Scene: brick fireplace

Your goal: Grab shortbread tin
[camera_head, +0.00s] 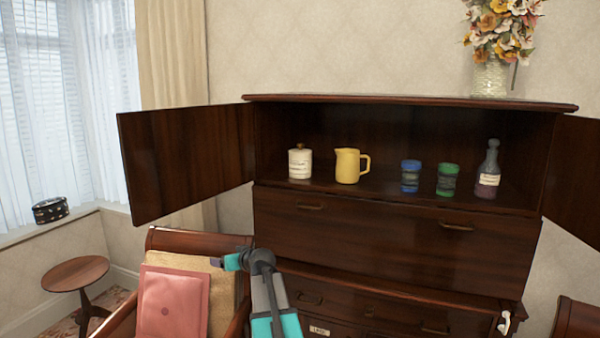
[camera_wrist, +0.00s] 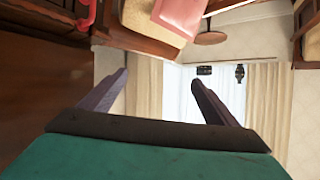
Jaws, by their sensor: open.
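No thing in view has a readable shortbread label. A lidded white canister (camera_head: 300,163) with a label stands at the left of the open cabinet shelf. My gripper (camera_wrist: 160,76) is open and empty, its two dark fingers spread apart. In the head view it is near the chair, well away from both.
The wooden cabinet (camera_head: 390,235) has both upper doors open; its left door (camera_head: 185,160) juts toward the window. A yellow jug (camera_head: 348,166), blue and green jars and a bottle (camera_head: 488,172) share the shelf. A chair with a pink cushion (camera_head: 172,303) and a round side table (camera_head: 75,273) stand left.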

